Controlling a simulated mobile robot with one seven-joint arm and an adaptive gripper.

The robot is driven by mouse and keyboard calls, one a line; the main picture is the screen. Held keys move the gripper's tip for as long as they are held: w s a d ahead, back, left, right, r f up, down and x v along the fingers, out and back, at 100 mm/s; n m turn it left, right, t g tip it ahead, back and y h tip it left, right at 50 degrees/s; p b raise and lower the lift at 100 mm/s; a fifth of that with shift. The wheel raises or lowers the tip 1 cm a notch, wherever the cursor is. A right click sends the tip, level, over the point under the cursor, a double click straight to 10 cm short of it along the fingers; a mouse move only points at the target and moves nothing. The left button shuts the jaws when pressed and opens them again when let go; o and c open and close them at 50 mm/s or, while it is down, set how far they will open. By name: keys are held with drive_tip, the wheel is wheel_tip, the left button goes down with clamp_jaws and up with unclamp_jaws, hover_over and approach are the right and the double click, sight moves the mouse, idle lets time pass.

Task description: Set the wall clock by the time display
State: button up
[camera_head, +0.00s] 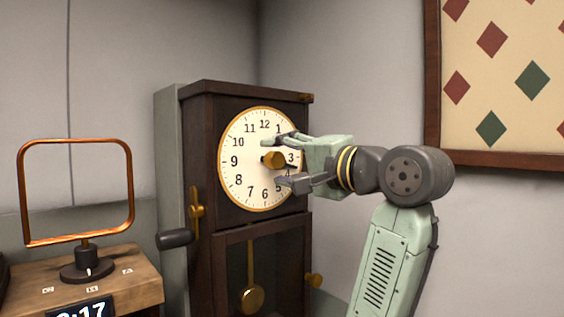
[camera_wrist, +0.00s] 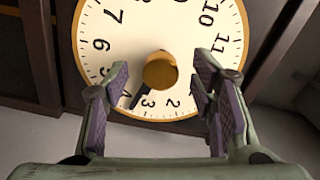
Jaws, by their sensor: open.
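The wall clock has a cream face (camera_head: 240,180) with a gold rim in a dark wooden case. A round brass knob (camera_head: 272,160) sits at the face's centre; it also shows in the wrist view (camera_wrist: 160,70). A dark hand (camera_wrist: 140,94) points between 3 and 4; any other hand is hidden or unclear. My gripper (camera_head: 274,162) is open in front of the face, one finger on each side of the knob, with visible gaps in the wrist view (camera_wrist: 162,76). The time display (camera_head: 82,309) is cut off at the bottom; it ends in "17", its first digit unclear.
A copper square loop (camera_head: 21,190) stands on a wooden box (camera_head: 140,275) at left. A dark crank handle (camera_head: 175,239) and a brass lever (camera_head: 196,211) stick out beside the case. A pendulum (camera_head: 252,299) hangs below. A framed diamond-patterned panel (camera_head: 510,60) is at right.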

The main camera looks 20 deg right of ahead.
drive_tip(key=v, duration=0.7)
drive_tip(key=shift+s+d, duration=0.15)
drive_tip(key=shift+s, duration=0.2)
idle(0.5)
